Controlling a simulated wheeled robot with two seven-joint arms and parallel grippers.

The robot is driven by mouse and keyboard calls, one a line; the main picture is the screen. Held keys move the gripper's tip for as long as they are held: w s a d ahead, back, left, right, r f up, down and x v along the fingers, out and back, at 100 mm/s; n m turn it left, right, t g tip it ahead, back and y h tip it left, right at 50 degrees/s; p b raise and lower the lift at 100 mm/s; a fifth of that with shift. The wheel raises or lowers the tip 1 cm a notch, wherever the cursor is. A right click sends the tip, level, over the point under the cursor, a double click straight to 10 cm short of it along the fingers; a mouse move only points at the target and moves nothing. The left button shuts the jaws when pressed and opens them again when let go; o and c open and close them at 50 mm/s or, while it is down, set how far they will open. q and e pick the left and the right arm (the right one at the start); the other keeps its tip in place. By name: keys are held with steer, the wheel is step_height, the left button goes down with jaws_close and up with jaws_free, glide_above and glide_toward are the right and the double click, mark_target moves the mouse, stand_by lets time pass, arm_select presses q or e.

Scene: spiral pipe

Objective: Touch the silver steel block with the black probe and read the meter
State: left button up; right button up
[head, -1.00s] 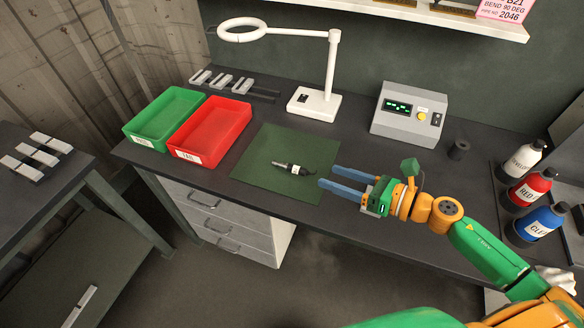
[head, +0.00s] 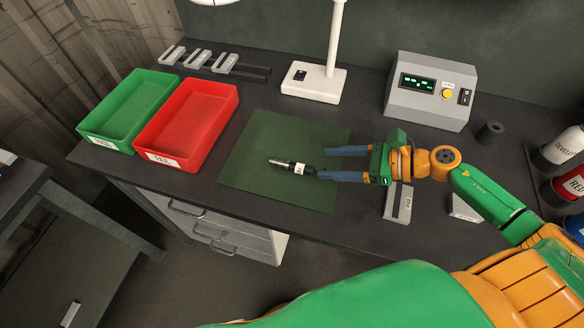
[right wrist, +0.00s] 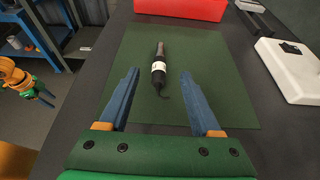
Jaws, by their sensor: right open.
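The black probe (head: 290,166) lies on the green mat (head: 262,132), its silver tip pointing left and a white label round its body. My right gripper (head: 322,163) is open and empty, at the probe's right end. In the right wrist view the probe (right wrist: 158,66) lies ahead of and partly between the fingertips, apart from both. The grey meter (head: 430,88) stands at the back right with a lit green display too small to read. A silver block (head: 399,204) with a label lies below my right gripper. An orange-green gripper, seemingly my left, shows small in the right wrist view (right wrist: 36,90).
A green tray (head: 84,133) and a red tray (head: 237,108) stand left of the mat. Several silver blocks (head: 198,60) lie behind them. A white lamp base (head: 313,82) and a black cup (head: 489,132) stand behind; bottles (head: 563,147) are at right.

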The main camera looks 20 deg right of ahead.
mark_target(304, 167)
step_height(304, 167, down, 3)
steer(key=shift+r+b, duration=0.15)
steer(key=shift+b, duration=0.55)
steer(key=w+a+p, duration=0.1)
steer(key=a, duration=0.1)
steer(key=w+a+p, duration=0.2)
steer(key=shift+a, duration=0.1)
steer(key=shift+w+a+f, duration=0.3)
steer(key=shift+a+f, duration=0.2)
steer(key=shift+f, duration=0.1)
steer(key=shift+w+a+f, duration=0.15)
steer(key=shift+a+f, duration=0.15)
steer(key=shift+f, duration=0.05)
arm_select(q)
steer(key=shift+r, duration=0.15)
arm_select(e)
jaws_close()
steer(key=shift+d, duration=0.1)
